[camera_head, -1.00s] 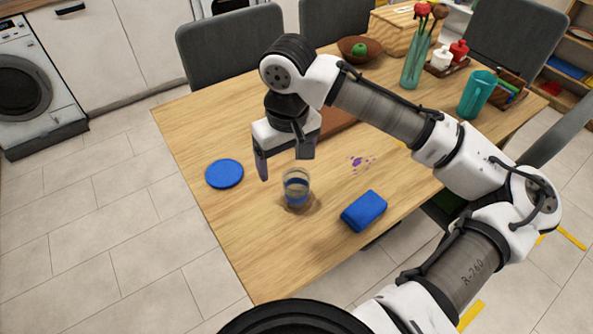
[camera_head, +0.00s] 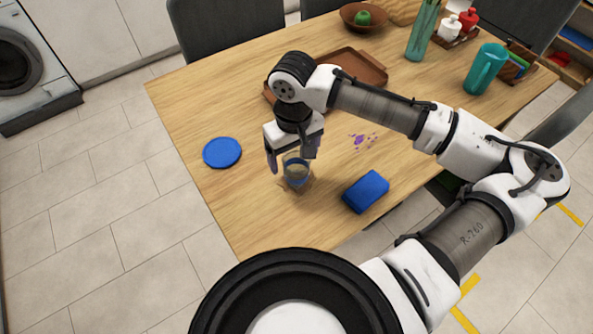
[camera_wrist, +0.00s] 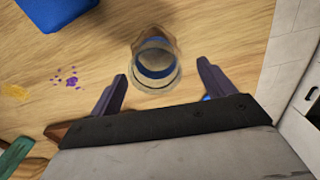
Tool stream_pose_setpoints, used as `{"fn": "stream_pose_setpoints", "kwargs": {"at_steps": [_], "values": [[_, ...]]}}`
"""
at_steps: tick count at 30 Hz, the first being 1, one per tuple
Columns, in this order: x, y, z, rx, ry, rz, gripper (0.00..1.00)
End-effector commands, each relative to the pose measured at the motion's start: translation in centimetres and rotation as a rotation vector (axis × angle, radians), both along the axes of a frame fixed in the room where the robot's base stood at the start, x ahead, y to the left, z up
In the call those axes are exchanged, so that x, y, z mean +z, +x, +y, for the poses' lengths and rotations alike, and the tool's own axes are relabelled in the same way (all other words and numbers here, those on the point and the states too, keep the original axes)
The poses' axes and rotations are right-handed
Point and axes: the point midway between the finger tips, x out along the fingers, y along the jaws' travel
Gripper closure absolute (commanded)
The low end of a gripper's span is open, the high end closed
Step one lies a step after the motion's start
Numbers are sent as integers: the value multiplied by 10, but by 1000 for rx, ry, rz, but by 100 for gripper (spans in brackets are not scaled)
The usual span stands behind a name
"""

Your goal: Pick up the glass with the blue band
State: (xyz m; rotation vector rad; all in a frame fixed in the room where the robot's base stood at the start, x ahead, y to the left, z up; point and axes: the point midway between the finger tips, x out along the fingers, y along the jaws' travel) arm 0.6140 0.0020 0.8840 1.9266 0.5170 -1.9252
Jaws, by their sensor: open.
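The glass with the blue band (camera_head: 296,173) stands upright on the wooden table, clear with a blue band around it. My gripper (camera_head: 291,163) is open and just above and behind the glass, pointing down. In the wrist view the glass (camera_wrist: 156,62) is ahead of the gap between the two fingers of my gripper (camera_wrist: 163,82), with a finger to each side. I cannot tell whether a finger touches it.
A blue cloth or sponge (camera_head: 366,191) lies right of the glass, and a blue disc (camera_head: 222,153) lies to the left. Purple spots (camera_head: 360,140) mark the table (camera_head: 225,200). A brown tray (camera_head: 358,68) lies behind my arm. A teal pitcher (camera_head: 484,70) stands at the right.

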Motion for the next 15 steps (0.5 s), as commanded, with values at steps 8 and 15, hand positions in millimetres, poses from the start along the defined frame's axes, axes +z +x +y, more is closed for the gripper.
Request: {"fn": "stream_pose_setpoints", "kwargs": {"at_steps": [8, 15], "values": [[-35, 4, -5, -1, 1, 3, 18], [-48, 4, -5, 0, 0, 1, 18]]}}
